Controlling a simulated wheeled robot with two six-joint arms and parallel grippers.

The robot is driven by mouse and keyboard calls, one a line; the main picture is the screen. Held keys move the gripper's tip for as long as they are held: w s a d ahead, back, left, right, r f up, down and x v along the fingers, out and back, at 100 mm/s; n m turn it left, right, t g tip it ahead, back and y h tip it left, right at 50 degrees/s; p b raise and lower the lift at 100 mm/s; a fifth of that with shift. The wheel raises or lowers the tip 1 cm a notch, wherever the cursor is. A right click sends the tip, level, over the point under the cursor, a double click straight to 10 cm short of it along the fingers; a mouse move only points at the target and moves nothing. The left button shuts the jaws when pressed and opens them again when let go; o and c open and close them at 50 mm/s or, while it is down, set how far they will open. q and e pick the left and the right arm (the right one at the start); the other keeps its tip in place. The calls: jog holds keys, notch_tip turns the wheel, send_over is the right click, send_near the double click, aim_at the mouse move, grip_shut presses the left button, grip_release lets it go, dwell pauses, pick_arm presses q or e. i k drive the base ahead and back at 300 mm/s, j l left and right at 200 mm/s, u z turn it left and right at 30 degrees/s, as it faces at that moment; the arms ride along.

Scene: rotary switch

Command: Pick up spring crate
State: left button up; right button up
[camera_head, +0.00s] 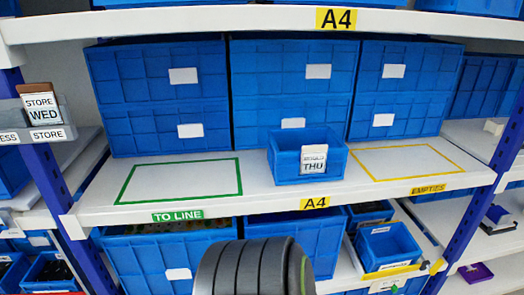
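A small open blue crate (288,165) stands on the middle shelf, between a green outlined area and a yellow outlined area. A white card (313,161) on its front reads THU; the smaller line above is too small to read. Another small blue crate (386,246) sits lower right on the shelf below. No readable label here says spring, so I cannot tell which crate is the spring crate. Neither of my grippers is in view.
The green outline (180,180) marked TO LINE and the yellow outline (406,160) marked EMPTIES are bare. Large stacked blue crates (160,80) fill the back. Blue uprights (60,205) bound the bay. A card holder (42,117) at left reads STORE WED.

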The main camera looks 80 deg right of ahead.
aim_at(382, 247)
jog(key=z, duration=3.85)
